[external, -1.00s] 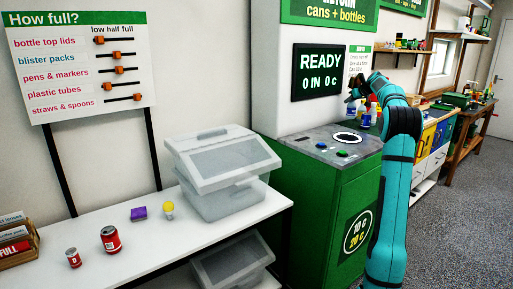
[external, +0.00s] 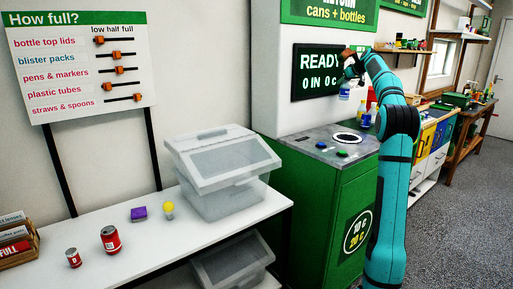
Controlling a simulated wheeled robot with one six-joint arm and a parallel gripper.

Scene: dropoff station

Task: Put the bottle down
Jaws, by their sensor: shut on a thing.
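My gripper (external: 350,74) is in front of the right side of the dark READY screen. It is shut on a small bottle (external: 344,91) with white and blue parts, which hangs below it. The bottle is in the air above the grey top of the green return machine (external: 328,149). It is apart from that top and to the upper left of the round white-rimmed opening (external: 348,138). The fingers are small and dark here, so their exact hold is hard to make out.
Other bottles (external: 366,118) stand behind the machine, close to my arm. A lidded clear bin (external: 222,160), cans (external: 110,239), a purple block (external: 139,213) and a yellow bulb (external: 169,209) are on the white table (external: 150,255) at left.

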